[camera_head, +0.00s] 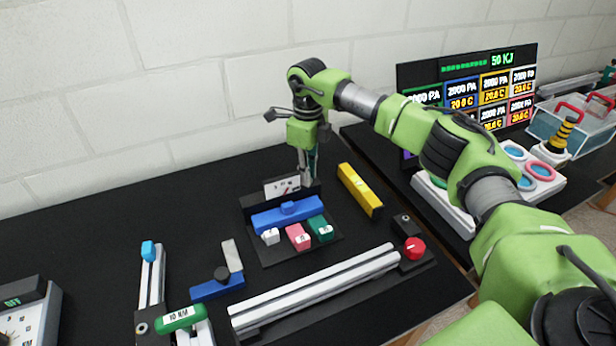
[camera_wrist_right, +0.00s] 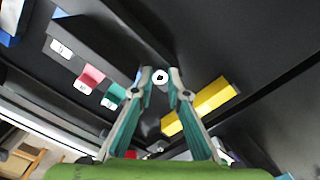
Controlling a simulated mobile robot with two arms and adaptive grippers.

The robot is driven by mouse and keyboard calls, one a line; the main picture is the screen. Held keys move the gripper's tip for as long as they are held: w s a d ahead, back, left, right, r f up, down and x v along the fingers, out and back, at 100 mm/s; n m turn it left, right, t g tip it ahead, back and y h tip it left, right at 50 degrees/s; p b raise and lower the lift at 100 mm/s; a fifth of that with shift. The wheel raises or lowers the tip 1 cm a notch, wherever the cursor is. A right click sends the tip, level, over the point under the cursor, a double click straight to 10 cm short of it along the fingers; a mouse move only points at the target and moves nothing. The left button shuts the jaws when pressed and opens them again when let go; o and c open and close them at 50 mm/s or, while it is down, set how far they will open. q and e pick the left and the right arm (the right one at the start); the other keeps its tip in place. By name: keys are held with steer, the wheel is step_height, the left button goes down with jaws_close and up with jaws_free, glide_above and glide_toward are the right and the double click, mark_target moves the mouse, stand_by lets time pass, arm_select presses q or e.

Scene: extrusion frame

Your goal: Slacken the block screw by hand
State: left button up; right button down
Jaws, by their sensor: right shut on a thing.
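My right gripper (camera_head: 308,172) reaches down behind the blue block (camera_head: 275,220) on the black stand at the middle of the table. In the right wrist view its two teal and grey fingers (camera_wrist_right: 160,80) close around a small pale round screw head (camera_wrist_right: 160,76) with a dark centre. The fingertips are on either side of it. In the head view the screw is hidden by the gripper and the stand's small upright panel (camera_head: 283,187). My left gripper is not in view.
White, pink (camera_head: 298,236) and green (camera_head: 321,228) blocks sit in front of the blue block. A yellow level (camera_head: 359,190) lies just right of the gripper. Aluminium rails (camera_head: 315,287) with a red knob (camera_head: 414,248) lie nearer. A white brick wall stands behind.

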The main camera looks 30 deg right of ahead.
steer(key=shift+n+b, duration=0.55)
steer(key=shift+n, duration=1.35)
steer(key=c, duration=2)
jaws_free()
steer(key=shift+o, duration=0.2)
step_height(320, 180, up, 12)
